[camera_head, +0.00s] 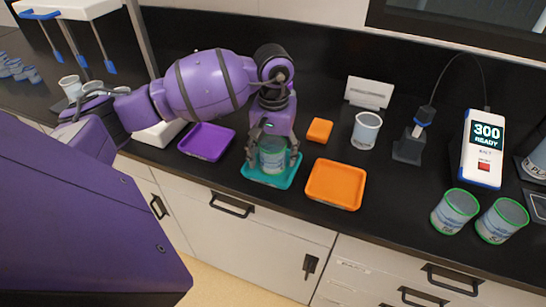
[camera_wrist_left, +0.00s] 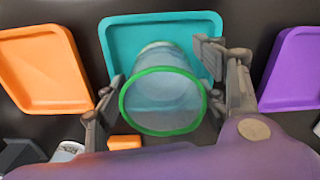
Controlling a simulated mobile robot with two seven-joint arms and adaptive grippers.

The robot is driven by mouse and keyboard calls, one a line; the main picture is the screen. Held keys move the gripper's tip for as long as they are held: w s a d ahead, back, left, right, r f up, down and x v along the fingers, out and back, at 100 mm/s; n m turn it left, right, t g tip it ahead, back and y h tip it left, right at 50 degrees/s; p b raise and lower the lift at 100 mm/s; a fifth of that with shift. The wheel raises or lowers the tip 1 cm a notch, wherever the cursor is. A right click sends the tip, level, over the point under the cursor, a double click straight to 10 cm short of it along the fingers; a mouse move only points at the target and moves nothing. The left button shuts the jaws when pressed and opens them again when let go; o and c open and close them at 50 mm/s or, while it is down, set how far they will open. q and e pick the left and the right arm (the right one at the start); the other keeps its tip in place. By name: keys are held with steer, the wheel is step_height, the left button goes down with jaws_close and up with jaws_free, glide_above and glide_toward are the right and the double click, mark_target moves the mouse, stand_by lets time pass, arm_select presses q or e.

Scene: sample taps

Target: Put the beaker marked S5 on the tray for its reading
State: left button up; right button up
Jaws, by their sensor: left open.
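A clear beaker with a green rim (camera_head: 272,155) stands upright on the teal tray (camera_head: 252,176); its marking cannot be read. The same beaker (camera_wrist_left: 163,105) shows from above in the left wrist view, with the teal tray (camera_wrist_left: 125,40) beneath it. My left gripper (camera_head: 272,158) points down with its fingers on either side of the beaker. In the left wrist view the fingers (camera_wrist_left: 168,100) are spread, and whether they touch the glass is unclear. Two more green-rimmed beakers (camera_head: 455,211) (camera_head: 502,220) stand at the right; their markings are too small to read.
An orange tray (camera_head: 336,185) and a purple tray (camera_head: 207,142) flank the teal one. An orange block (camera_head: 319,130), a white cup (camera_head: 366,130), a black probe stand (camera_head: 410,147) and a meter reading 300 READY (camera_head: 482,150) are nearby. Bare counter lies right of the orange tray.

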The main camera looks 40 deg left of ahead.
arm_select(q)
step_height(320, 180, up, 11)
steer(key=shift+b, duration=0.35)
stand_by(0.3)
